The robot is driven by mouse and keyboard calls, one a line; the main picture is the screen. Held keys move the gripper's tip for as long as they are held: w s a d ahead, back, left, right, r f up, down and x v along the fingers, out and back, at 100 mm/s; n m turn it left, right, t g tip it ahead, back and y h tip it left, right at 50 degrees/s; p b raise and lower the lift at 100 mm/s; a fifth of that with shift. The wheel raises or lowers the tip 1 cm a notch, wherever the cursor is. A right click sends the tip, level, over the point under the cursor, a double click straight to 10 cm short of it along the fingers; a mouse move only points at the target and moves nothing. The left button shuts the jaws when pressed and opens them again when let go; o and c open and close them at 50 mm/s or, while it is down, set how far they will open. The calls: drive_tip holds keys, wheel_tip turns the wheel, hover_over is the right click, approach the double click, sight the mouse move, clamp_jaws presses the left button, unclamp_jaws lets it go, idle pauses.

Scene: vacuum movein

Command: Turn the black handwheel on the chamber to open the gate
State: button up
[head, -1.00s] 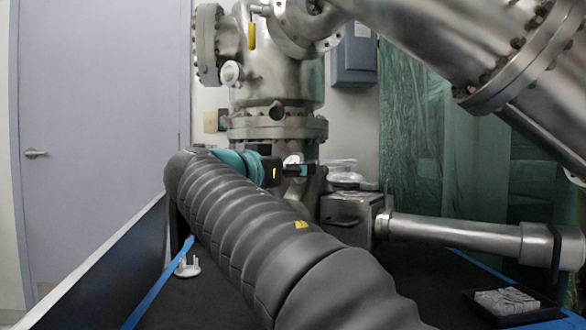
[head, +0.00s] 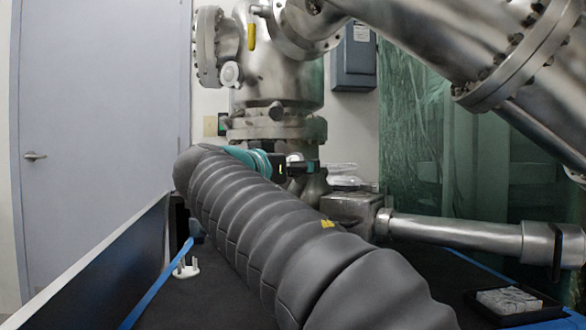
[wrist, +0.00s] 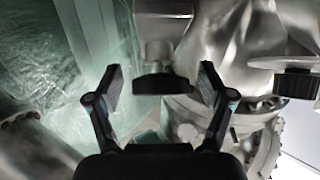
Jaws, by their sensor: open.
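In the wrist view, a black handwheel (wrist: 160,85) on a short metal stem is seen nearly edge-on. It lies in the picture between the two fingertips of my gripper (wrist: 162,85), with a visible gap on both sides. My gripper is open and nothing is clamped in it. How far the wheel lies in depth from the fingers is hard to tell. The steel chamber (head: 278,65) stands at the back in the head view. There my own arm hides most of the gripper, and I cannot make out the handwheel.
A second black knob (wrist: 297,84) is at the right of the wrist view. A large steel pipe (head: 430,55) crosses the upper right, and a horizontal steel tube (head: 455,232) runs below it. A small dark tray (head: 512,303) and a white pronged piece (head: 185,268) lie on the dark tabletop.

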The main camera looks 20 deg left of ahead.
drive_tip(key=s+a, duration=0.1)
drive_tip(key=s, duration=1.1)
drive_tip(key=shift+a, duration=0.35)
